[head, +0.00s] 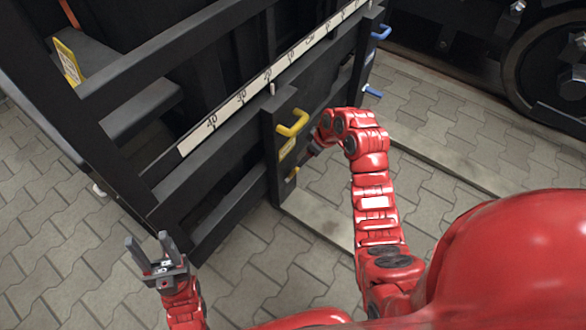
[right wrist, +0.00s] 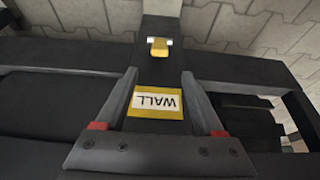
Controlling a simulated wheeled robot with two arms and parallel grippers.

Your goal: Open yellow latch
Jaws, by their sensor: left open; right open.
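A yellow latch handle (head: 293,123) sticks out near the top of a dark post on the black frame. Below it are a yellow label (head: 287,148) and a smaller yellow latch part (head: 292,174). In the right wrist view, the label reads "WALL" upside down (right wrist: 156,105), and the smaller latch part (right wrist: 160,47) lies beyond the fingertips. My right gripper (right wrist: 161,74) is open and empty, its fingers on either side of the post in that view; its own arm partly hides it in the head view. My left gripper (head: 148,240) is open and empty at lower left.
A white numbered strip (head: 270,75) runs along the frame's top rail. Blue handles (head: 381,32) sit on a farther post. A wheel (head: 555,65) stands at upper right. Grey paving (head: 60,255) is clear at lower left.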

